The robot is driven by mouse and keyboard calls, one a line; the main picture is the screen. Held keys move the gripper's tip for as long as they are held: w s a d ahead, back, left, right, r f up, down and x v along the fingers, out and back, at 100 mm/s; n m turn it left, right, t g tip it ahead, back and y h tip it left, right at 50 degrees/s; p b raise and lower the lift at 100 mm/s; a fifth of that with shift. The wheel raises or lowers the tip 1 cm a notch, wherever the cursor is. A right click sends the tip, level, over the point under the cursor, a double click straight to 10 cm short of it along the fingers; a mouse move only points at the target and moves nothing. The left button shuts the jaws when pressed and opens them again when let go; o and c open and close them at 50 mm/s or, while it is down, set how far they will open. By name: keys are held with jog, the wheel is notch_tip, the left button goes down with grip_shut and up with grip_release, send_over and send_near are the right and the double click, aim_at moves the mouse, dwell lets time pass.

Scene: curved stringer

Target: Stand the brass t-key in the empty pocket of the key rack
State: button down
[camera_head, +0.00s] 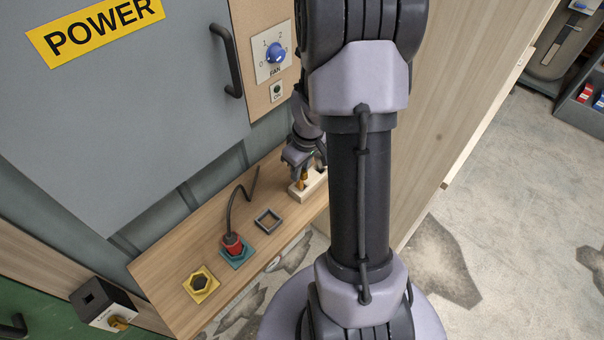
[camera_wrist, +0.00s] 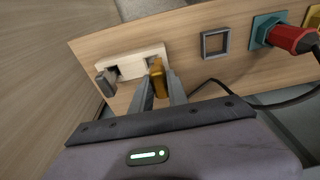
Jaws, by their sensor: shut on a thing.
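The brass t-key (camera_wrist: 157,79) is between the fingers of my gripper (camera_wrist: 162,90), which is shut on it. In the head view the key (camera_head: 302,180) shows small under my gripper (camera_head: 302,170), at the pale wooden key rack (camera_head: 318,183). In the wrist view the rack (camera_wrist: 133,66) lies just beyond the key. Its right pocket (camera_wrist: 152,62) is a dark opening right by the brass key. A dark grey key (camera_wrist: 105,84) is at the left pocket. I cannot tell whether the brass key's lower end is inside the pocket.
The wooden shelf (camera_head: 175,256) also bears a grey square frame (camera_head: 268,220), a red plug with a cable (camera_head: 232,243) in a teal socket and a yellow socket (camera_head: 201,285). A grey cabinet with a handle (camera_head: 228,60) stands behind. My arm hides the shelf's right end.

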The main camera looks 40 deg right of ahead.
jog(key=shift+w+d+f+b, duration=0.1)
jog(key=shift+d+f+b, duration=0.2)
jog(key=shift+f, duration=0.3)
jog(key=shift+w+d+f+b, duration=0.15)
jog(key=shift+f+b, duration=0.1)
jog(key=shift+f, duration=0.35)
jog(key=shift+w+d+f+b, duration=0.1)
jog(key=shift+d+f+b, duration=0.2)
jog(key=shift+f, duration=0.3)
jog(key=shift+f, duration=0.15)
jog(key=c, duration=1.3)
grip_release()
